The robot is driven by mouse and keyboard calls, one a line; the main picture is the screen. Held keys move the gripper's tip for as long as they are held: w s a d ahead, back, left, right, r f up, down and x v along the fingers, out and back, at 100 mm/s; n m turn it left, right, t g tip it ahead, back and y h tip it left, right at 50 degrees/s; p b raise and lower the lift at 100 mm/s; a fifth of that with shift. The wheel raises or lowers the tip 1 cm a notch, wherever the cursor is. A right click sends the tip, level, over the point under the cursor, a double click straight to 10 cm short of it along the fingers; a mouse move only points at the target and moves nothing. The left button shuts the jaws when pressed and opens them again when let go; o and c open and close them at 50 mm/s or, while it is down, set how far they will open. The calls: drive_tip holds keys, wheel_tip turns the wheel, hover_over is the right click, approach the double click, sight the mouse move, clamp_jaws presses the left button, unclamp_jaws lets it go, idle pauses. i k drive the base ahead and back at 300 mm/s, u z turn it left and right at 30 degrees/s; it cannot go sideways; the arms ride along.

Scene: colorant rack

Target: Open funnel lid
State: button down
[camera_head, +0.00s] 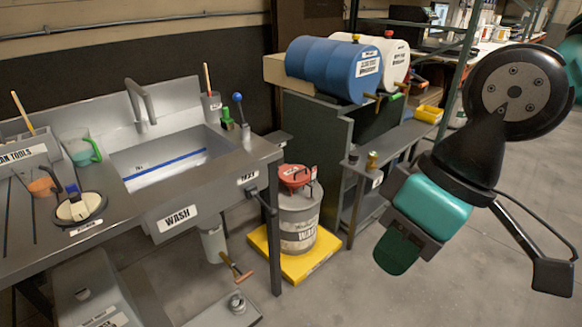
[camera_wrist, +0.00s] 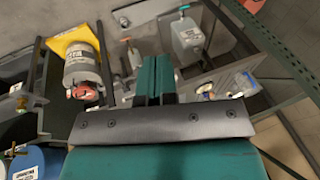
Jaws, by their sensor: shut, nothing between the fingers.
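A red funnel (camera_head: 296,177) with its lid sits on top of a grey waste drum (camera_head: 298,225). The lid looks down over the funnel, but its exact angle is too small to tell. In the wrist view the red funnel (camera_wrist: 85,92) and the drum (camera_wrist: 82,69) are left of my fingers, seen turned over. My gripper (camera_head: 397,252) is at the right in the head view, well apart from the drum, and points downward. Its teal fingers (camera_wrist: 156,78) are together in the wrist view, with nothing between them.
The drum stands on a yellow tray (camera_head: 265,253) between the wash sink bench (camera_head: 225,160) and a dark shelf unit. A blue drum (camera_head: 332,68) lies on top of that unit. A shelf (camera_head: 390,140) juts out near my arm. The floor (camera_head: 350,295) in front is clear.

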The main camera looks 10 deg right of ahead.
sight(289, 173)
drive_tip(key=z, duration=0.6)
drive_tip(key=i, duration=1.75)
drive_tip(key=u, duration=0.65)
drive_tip(key=i, duration=0.55)
drive_tip(key=u, duration=0.35)
